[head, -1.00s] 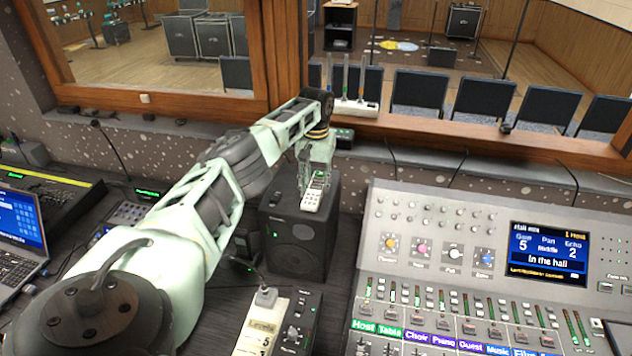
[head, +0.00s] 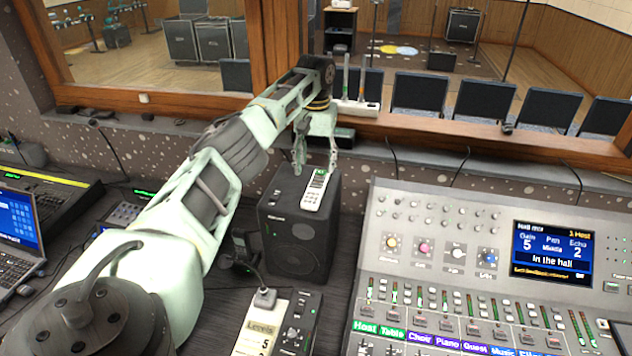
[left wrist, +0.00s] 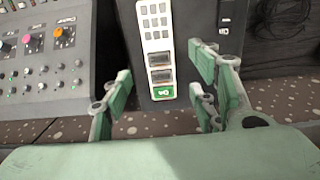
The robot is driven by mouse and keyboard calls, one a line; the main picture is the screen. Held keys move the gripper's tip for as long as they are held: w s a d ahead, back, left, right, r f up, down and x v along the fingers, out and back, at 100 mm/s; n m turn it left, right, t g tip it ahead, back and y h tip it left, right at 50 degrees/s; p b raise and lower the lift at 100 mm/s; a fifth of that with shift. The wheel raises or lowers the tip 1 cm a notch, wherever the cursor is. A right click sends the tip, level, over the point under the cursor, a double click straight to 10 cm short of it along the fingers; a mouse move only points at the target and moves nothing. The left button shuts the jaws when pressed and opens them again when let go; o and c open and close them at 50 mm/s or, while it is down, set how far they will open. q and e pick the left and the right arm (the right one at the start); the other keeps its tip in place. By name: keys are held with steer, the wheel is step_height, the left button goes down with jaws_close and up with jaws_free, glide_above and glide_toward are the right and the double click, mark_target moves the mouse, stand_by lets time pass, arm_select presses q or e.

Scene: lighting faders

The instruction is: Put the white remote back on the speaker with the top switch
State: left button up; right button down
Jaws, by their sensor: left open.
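The white remote (head: 315,194) lies on top of the black speaker (head: 299,240), near its right side. The left wrist view also shows the remote (left wrist: 157,40), with its green end toward my gripper. A small switch (head: 277,192) is on the speaker top, left of the remote; it also shows in the wrist view (left wrist: 224,30). My left gripper (head: 316,163) is open at the far end of the remote. Its fingers are apart on either side of the green end in the wrist view (left wrist: 160,88). I see no finger touching the remote. My right gripper is not in view.
A large mixing console (head: 450,240) stands right of the speaker. A small device with a cream label (head: 262,325) is in front of it. A wooden window ledge (head: 440,133) runs behind, holding a white holder (head: 356,106). A laptop (head: 20,235) is at left.

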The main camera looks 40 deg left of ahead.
mark_target(316, 184)
arm_select(q)
step_height(316, 184, up, 6)
steer(key=shift+f+b, duration=0.2)
steer(key=shift+b, duration=0.35)
steer(key=shift+f, duration=0.1)
